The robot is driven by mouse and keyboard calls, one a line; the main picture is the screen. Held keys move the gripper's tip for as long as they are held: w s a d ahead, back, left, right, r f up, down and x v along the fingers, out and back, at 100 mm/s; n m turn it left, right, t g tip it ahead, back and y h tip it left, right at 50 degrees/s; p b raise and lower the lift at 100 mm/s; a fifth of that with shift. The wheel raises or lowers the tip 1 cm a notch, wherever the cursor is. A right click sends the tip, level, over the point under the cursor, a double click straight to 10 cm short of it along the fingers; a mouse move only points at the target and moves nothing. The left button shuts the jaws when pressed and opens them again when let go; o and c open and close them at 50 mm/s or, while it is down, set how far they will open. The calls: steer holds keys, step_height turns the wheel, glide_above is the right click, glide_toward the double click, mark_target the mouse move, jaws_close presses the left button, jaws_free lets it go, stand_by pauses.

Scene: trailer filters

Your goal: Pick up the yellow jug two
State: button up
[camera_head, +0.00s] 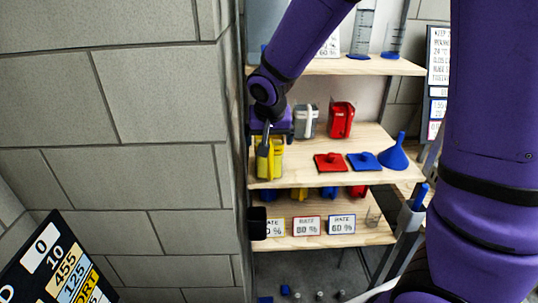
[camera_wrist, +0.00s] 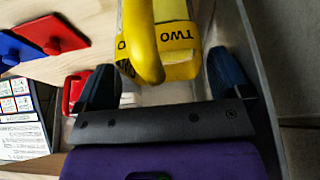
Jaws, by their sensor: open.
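The yellow jug two (camera_head: 271,163) stands on the middle wooden shelf at its left end, close to the grey wall. In the wrist view the jug (camera_wrist: 178,38) shows its yellow handle and a band lettered "TWO". My gripper (camera_wrist: 162,62) is open, with one dark finger on each side of the jug's handle. A gap shows between each finger and the jug, so I see no grip on it. In the head view my gripper (camera_head: 266,132) is over and in front of the jug, and hides part of it.
A grey jug (camera_head: 306,121) and a red jug (camera_head: 341,120) stand behind on the same shelf (camera_head: 300,178). A red lid (camera_head: 331,162), a blue lid (camera_head: 364,161) and a blue funnel (camera_head: 395,153) lie to the right. The block wall (camera_head: 170,150) is close on the left.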

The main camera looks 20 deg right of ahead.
steer(key=shift+w+d+f, duration=0.25)
steer(key=shift+w+f, duration=0.3)
steer(key=shift+w, duration=0.2)
steer(key=c, duration=1.1)
steer(key=shift+r, duration=0.15)
steer(key=s+a, duration=0.2)
steer(key=s, duration=0.6)
steer(key=s+a+r, duration=0.1)
steer(key=s+a, duration=0.2)
steer(key=s, duration=0.5)
steer(key=shift+s+a, duration=0.25)
steer(key=shift+s, duration=0.1)
